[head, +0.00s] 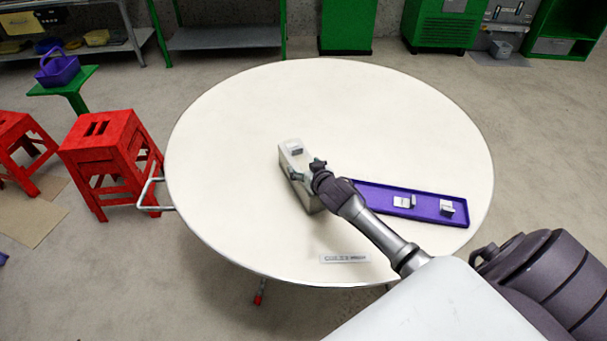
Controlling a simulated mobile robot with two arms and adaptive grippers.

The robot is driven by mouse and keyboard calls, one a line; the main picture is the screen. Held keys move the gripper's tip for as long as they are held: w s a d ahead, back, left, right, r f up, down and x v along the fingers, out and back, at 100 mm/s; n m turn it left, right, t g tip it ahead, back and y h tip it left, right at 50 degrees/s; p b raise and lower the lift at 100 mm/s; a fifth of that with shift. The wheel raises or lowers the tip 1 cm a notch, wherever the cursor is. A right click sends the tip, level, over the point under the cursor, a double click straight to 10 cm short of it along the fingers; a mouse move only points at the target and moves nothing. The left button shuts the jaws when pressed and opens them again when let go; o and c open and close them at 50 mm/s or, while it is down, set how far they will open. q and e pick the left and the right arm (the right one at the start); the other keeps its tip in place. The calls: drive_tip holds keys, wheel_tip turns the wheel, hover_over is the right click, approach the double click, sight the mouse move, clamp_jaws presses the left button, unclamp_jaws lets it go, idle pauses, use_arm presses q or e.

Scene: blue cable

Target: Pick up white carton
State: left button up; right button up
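A pale, upright, box-shaped block (311,199), the only thing here that could be the white carton, stands left of the middle of the round table. A small white piece (295,149) sits on its far top end. My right gripper (305,173) is at the block's top right side, and its dark wrist hides part of the block. The fingers are too small and too covered to tell whether they are open, or whether they touch the block. My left gripper is not in view.
The round white table (240,120) is mostly clear at the back and left. A purple tray (435,212) with small white pieces lies right of the block, partly behind my arm. A flat label (345,258) lies near the front edge. A red stool (108,150) stands left.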

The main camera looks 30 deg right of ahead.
drive_tip(key=c, duration=0.8)
drive_tip(key=shift+w+r, duration=0.1)
drive_tip(key=shift+r, duration=0.1)
drive_tip(key=shift+c, duration=0.8)
drive_tip(key=shift+r, duration=0.15)
